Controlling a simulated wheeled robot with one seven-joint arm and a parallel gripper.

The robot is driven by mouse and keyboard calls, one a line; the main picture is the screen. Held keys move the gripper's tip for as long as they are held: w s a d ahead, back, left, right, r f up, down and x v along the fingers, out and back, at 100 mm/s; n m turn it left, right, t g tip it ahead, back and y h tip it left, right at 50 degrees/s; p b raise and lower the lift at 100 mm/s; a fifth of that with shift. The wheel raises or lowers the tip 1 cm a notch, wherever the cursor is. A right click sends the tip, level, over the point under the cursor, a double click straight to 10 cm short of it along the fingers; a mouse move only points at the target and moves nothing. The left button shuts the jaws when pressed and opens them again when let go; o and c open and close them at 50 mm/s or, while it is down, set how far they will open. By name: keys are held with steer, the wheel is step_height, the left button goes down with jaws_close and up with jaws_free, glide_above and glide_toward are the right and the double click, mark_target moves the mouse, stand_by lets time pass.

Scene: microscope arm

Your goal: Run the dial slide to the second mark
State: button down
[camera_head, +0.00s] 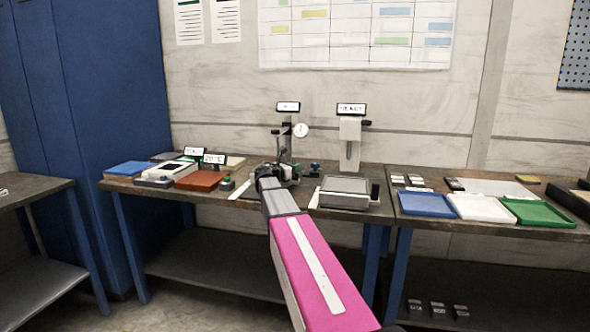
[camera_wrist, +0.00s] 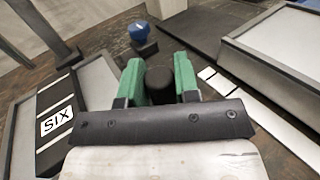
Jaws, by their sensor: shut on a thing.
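The dial stand (camera_head: 285,146) stands on the middle bench against the wall, with a round white dial (camera_head: 301,130) on its upright. My gripper (camera_head: 266,170) is at the stand's base, in front of the upright. In the wrist view its two green fingers (camera_wrist: 158,82) are shut on a dark round knob (camera_wrist: 158,76), one finger on each side. A pale strip with dark cross lines (camera_wrist: 218,82) lies to the right of the fingers. What the knob is fixed to is hidden beneath the gripper, and I cannot tell which mark it stands at.
A second stand with a grey plate (camera_head: 346,186) is just right of the dial stand. A block labelled SIX (camera_wrist: 57,121) lies left of the fingers, and a blue knob (camera_wrist: 138,31) stands beyond them.

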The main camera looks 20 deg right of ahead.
steer(key=w, duration=0.1)
steer(key=w+d, duration=0.2)
steer(key=w, duration=0.1)
steer(key=shift+d, duration=0.25)
steer(key=c, duration=0.9)
jaws_free()
steer(key=shift+s, duration=0.1)
steer(key=shift+o, duration=0.2)
steer(key=v, duration=1)
steer(key=shift+s+a, duration=0.15)
steer(key=shift+a, duration=0.2)
